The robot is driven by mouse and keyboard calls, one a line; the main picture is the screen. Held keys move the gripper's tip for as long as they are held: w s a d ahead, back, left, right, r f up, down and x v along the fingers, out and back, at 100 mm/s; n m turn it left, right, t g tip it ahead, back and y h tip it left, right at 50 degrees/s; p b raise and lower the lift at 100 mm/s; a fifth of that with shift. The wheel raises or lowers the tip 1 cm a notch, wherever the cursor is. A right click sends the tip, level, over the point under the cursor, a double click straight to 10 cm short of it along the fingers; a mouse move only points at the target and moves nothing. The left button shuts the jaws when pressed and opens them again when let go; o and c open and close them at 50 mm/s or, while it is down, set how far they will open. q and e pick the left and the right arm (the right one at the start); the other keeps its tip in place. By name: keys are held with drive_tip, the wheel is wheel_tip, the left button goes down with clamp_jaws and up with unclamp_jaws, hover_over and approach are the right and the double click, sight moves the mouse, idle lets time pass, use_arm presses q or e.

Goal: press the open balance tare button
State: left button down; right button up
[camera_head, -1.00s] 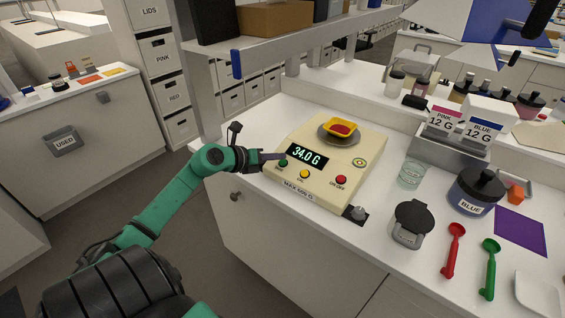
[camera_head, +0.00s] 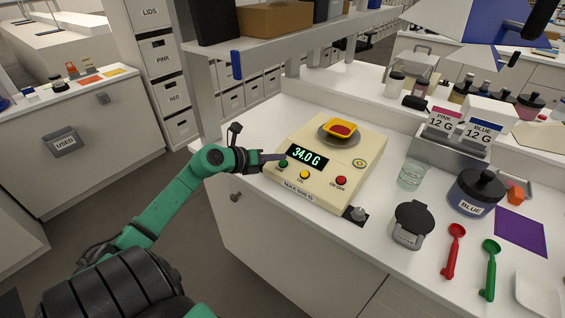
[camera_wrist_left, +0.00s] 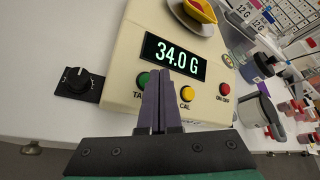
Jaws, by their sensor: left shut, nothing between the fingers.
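The cream balance (camera_head: 323,185) stands on the white bench, its display (camera_head: 305,156) reading 34.0 G. A yellow dish with red powder (camera_head: 341,130) sits on its pan. The green tare button (camera_head: 283,163) is at the left of the front panel, with a yellow CAL button (camera_head: 304,174) and a red ON/OFF button (camera_head: 341,181) to its right. My left gripper (camera_head: 277,157) is shut and empty, its tips beside the green button. In the left wrist view the fingers (camera_wrist_left: 160,80) partly cover the green button (camera_wrist_left: 144,79) and its label; I cannot tell whether they touch it. My right gripper is not in view.
A shelf overhangs behind.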

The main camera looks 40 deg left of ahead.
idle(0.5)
use_arm(q)
drive_tip(key=shift+w+f+b, duration=0.15)
drive_tip(key=shift+f+b, duration=0.15)
drive_tip(key=shift+f, duration=0.1)
drive_tip(key=shift+w+f+b, duration=0.15)
drive_tip(key=shift+f+b, duration=0.2)
drive_tip(key=shift+f, duration=0.15)
idle(0.4)
drive_tip(key=shift+r, duration=0.1)
drive_tip(key=shift+s+r+p, duration=0.25)
drive_tip(key=shift+r+p, duration=0.55)
drive_tip(key=shift+p, duration=0.25)
drive_tip(key=shift+s, duration=0.1)
drive_tip(key=shift+r, duration=0.1)
